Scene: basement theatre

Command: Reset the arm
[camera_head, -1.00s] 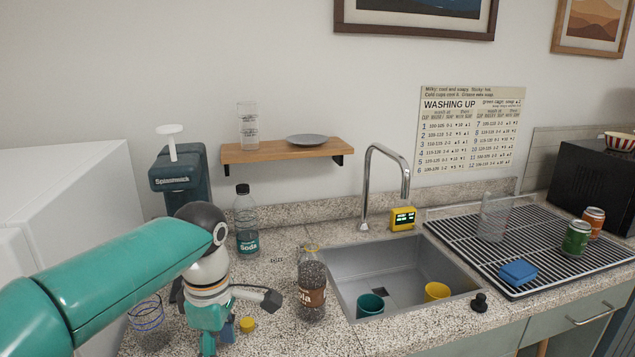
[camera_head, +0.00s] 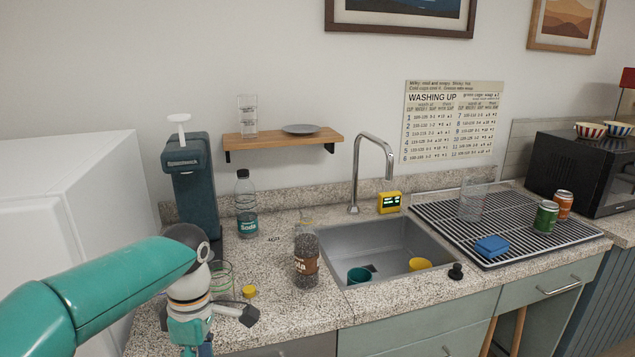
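My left arm, teal with a dark joint and a pale wrist, comes in from the left and bends down over the counter (camera_head: 300,325). A dark jointed part at its lower end sticks out to the right above the counter's front area. The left fingertips cannot be made out, so open or shut does not show. My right arm and gripper are not in view. A glass (camera_head: 222,277) and a small yellow cap (camera_head: 249,292) stand close to the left wrist. A cola bottle (camera_head: 306,255) stands upright to its right.
The sink (camera_head: 400,240) holds a teal cup (camera_head: 359,276) and a yellow cup (camera_head: 420,264). A soda bottle (camera_head: 246,205) and a soda machine (camera_head: 192,185) stand behind the arm. The drying rack (camera_head: 520,250) holds two cans and a blue sponge (camera_head: 492,246).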

